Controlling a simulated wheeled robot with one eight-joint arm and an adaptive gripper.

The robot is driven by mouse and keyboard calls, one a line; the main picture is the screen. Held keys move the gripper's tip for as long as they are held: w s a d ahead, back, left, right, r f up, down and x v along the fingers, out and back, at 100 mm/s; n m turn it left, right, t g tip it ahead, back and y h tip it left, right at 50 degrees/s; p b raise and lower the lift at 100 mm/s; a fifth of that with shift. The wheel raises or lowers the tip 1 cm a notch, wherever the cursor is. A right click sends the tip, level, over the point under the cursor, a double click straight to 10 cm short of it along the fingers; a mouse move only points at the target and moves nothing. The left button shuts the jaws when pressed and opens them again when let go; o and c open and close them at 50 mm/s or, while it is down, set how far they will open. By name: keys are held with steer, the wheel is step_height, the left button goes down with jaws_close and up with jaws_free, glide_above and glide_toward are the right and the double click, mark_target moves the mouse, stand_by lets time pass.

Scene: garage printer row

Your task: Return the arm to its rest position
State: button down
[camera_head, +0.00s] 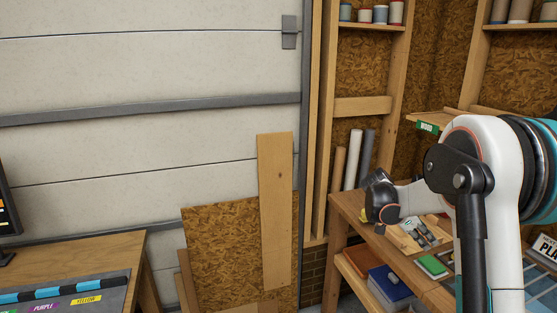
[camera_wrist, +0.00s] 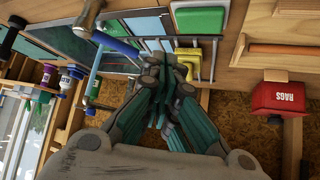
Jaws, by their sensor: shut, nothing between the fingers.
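My arm (camera_head: 475,165) is at the right of the head view, bent, with its wrist end (camera_head: 382,200) over the wooden workbench (camera_head: 345,207). In the wrist view my gripper (camera_wrist: 170,68) has its teal-and-grey fingers drawn together, shut and empty. The fingertips appear in front of a yellow item (camera_wrist: 194,66) and below a green item (camera_wrist: 198,20); I cannot tell how far apart they are. In the head view the fingers are hard to pick out from the items on the bench.
Boards (camera_head: 275,210) lean on the garage door. A desk (camera_head: 75,255) stands at left. A red RAGS box (camera_wrist: 277,97) and colored spools (camera_wrist: 70,77) show in the wrist view.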

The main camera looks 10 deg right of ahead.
steer(key=s+a+r+n+t+y, duration=0.2)
steer(key=s+a+r+n+t, duration=0.1)
steer(key=s+a+r+n, duration=0.4)
steer(key=s+a+r+n+t+y, duration=0.2)
steer(key=s+a+r+n, duration=0.15)
steer(key=a, duration=0.55)
steer(key=s+a+f+n+t+y, duration=0.2)
steer(key=s+a+n+t+y, duration=0.2)
steer(key=s+a+n, duration=0.6)
steer(key=s+a, duration=0.4)
steer(key=s, duration=0.1)
steer(key=shift+a+f+t+y, duration=0.25)
steer(key=shift+a+t+y, duration=0.05)
steer(key=shift+a, duration=0.1)
